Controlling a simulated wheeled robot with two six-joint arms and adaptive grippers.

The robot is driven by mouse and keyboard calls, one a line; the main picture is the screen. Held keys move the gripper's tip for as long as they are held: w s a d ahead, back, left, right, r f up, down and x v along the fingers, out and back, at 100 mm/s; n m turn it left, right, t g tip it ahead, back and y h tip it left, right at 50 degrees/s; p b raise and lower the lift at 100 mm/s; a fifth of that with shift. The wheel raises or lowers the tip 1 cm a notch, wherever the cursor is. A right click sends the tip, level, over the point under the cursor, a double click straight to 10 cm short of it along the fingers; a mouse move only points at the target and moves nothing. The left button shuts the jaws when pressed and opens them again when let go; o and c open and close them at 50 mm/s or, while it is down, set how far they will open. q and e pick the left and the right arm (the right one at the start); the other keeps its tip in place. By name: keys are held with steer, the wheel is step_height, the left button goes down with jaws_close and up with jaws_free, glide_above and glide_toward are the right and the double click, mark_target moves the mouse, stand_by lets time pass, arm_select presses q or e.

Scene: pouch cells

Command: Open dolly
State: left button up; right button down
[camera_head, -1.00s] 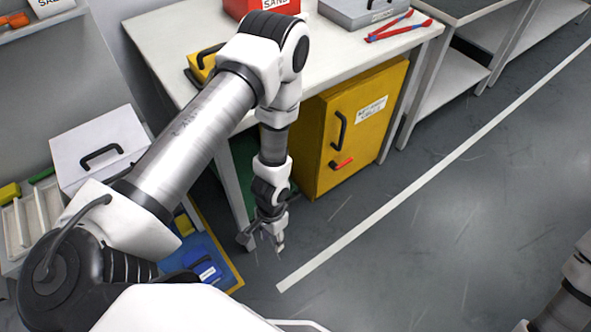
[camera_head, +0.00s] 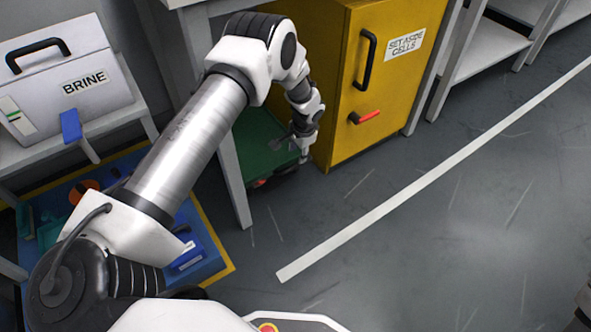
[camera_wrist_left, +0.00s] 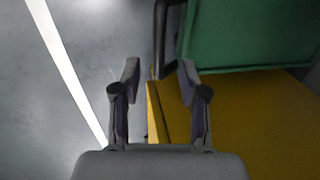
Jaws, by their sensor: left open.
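A green flat platform (camera_head: 258,140), which looks like the dolly, sits low under the table, left of the yellow cabinet. Dark and red parts show under its front edge. My left gripper (camera_head: 303,150) is at its right front, close to the cabinet's lower left edge. In the left wrist view, the gripper (camera_wrist_left: 160,90) is open, with nothing between its fingers. There, a green panel (camera_wrist_left: 250,35) fills the upper right and a black bar (camera_wrist_left: 160,40) stands beyond the fingertips. I cannot tell whether anything touches. Only a sliver of my right arm shows.
The yellow cabinet (camera_head: 385,90), labelled "SET ASIDE CELLS", has a black handle and a red latch. A table leg (camera_head: 235,180) stands left of the gripper. A "BRINE" box (camera_head: 65,80) sits on a shelf at left. A blue mat (camera_head: 205,275) lies below. Floor at right is clear.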

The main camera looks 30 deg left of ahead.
mark_target(295, 165)
arm_select(q)
steer(key=f+b, duration=0.1)
steer(key=f, duration=0.1)
steer(key=f+b, duration=0.1)
steer(key=f, duration=0.1)
steer(key=a+f+b, duration=0.1)
steer(key=f, duration=0.2)
steer(key=shift+w+a+b, duration=0.1)
steer(key=shift+w+b, duration=0.1)
steer(key=shift+b, duration=0.15)
jaws_close()
